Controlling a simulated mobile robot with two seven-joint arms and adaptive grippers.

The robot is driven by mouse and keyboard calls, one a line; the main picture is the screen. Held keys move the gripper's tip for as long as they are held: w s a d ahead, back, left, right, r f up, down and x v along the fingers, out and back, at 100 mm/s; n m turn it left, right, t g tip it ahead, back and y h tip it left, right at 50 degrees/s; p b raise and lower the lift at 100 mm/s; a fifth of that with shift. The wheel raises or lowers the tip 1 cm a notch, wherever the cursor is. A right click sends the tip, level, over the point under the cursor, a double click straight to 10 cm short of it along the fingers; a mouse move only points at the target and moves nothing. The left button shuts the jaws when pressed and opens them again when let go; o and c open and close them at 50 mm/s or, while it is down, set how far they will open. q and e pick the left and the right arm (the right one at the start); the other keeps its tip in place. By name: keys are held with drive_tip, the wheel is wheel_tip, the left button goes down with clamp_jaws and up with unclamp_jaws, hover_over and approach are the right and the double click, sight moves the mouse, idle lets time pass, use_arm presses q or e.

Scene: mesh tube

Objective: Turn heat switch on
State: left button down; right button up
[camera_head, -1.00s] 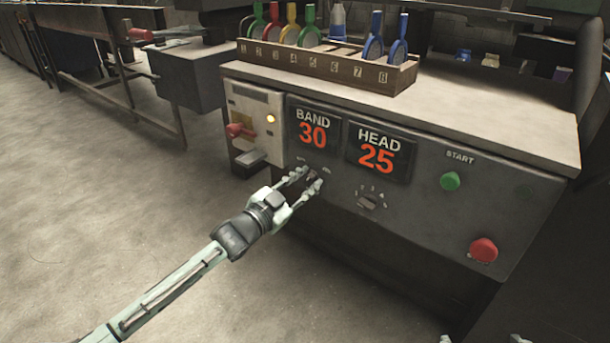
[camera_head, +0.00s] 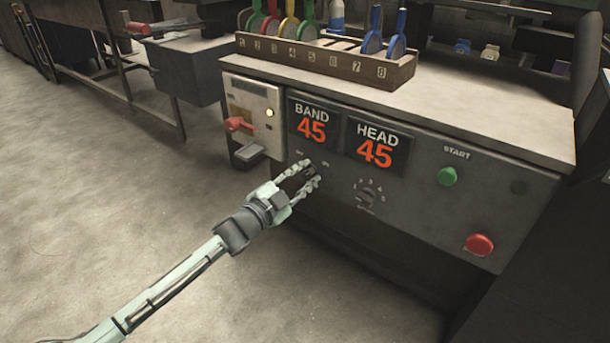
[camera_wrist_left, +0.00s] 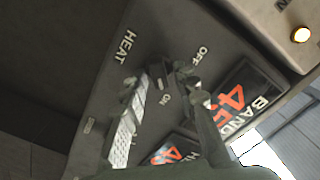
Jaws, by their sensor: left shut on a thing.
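The heat switch (camera_wrist_left: 174,78) is a small dark knob on the machine's grey front panel (camera_head: 415,208), below the BAND display. In the left wrist view it lies near the HEAT, OFF and ON labels, partly hidden by the fingers. My left gripper (camera_head: 310,175) reaches the panel from the lower left and is shut on the switch. Its fingers (camera_wrist_left: 160,105) stand on both sides of the switch in the left wrist view. My right gripper is not in view.
The BAND display (camera_head: 312,122) and HEAD display (camera_head: 377,148) both read 45. A dial (camera_head: 368,192), green START button (camera_head: 447,176) and red button (camera_head: 479,244) lie to the right. A red-handled switch (camera_head: 238,125) is to the left. Floor space is clear.

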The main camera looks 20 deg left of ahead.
use_arm(q)
drive_tip(key=c, duration=1.5)
unclamp_jaws()
drive_tip(key=shift+c, duration=0.2)
drive_tip(key=shift+s+a, duration=0.1)
drive_tip(key=shift+s, duration=0.25)
drive_tip(key=v, duration=1.1)
drive_tip(key=shift+s, duration=0.15)
